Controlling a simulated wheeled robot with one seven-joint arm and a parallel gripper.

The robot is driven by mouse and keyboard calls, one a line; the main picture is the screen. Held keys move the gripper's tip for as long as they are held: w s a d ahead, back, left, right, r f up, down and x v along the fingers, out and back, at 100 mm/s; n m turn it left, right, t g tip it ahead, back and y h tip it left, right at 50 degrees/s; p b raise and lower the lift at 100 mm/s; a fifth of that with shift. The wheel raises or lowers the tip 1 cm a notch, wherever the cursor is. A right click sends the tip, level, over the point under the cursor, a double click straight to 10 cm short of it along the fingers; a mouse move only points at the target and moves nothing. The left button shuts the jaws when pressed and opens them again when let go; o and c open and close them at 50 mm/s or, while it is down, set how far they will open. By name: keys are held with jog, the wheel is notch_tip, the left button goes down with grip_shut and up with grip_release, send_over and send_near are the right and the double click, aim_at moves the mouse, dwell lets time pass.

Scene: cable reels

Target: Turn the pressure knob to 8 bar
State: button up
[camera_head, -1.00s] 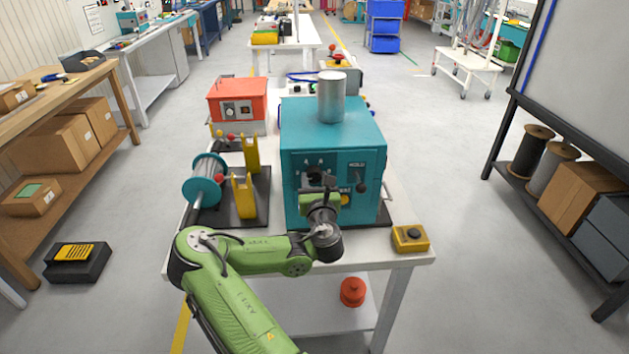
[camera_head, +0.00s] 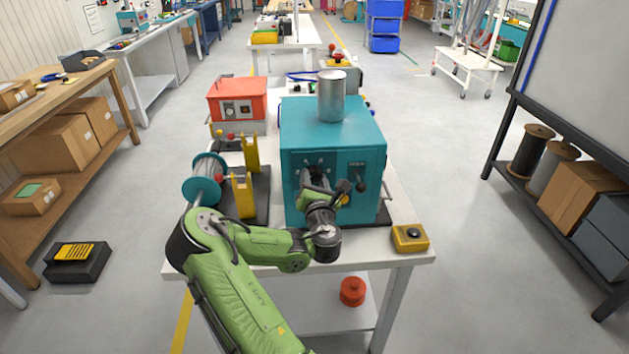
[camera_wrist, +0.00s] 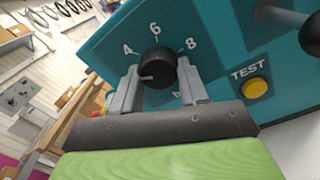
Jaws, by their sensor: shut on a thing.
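The black pressure knob (camera_wrist: 157,66) is on the front of the teal machine (camera_head: 332,134). In the wrist view the numbers 4, 6 and 8 show around the knob, with another mark partly hidden below right. A pale line on the knob points left and slightly down, below the 4, not at the 8. My gripper (camera_wrist: 158,72) is shut on the knob, one finger on each side. In the head view my gripper (camera_head: 316,181) is at the machine's front and largely covers the knob.
A yellow TEST button (camera_wrist: 255,88) and a dark lever (camera_head: 361,186) are right of the knob. A metal cylinder (camera_head: 331,97) stands on the machine. A yellow button box (camera_head: 410,238) sits at the table's front right, and a reel stand (camera_head: 247,194) at left.

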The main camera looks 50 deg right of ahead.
jog(key=m, duration=0.4)
jog(key=shift+m, duration=0.4)
jog(key=m, duration=0.4)
jog(key=shift+a+m, duration=0.1)
jog(key=shift+m, duration=0.2)
jog(key=m, duration=0.4)
jog(key=shift+w+r+m, duration=0.1)
jog(key=shift+m, duration=0.3)
jog(key=m, duration=0.4)
jog(key=shift+m+g+h+b, duration=0.3)
jog(key=m, duration=0.3)
jog(key=shift+r+m, duration=0.1)
jog(key=shift+m, duration=0.3)
jog(key=m+b, duration=0.1)
jog(key=m, duration=0.2)
jog(key=shift+m+b, duration=0.35)
jog(key=shift+m, duration=0.05)
jog(key=m+b, duration=0.3)
jog(key=shift+m+b, duration=1.1)
jog(key=shift+b, duration=0.1)
jog(key=shift+g, duration=0.3)
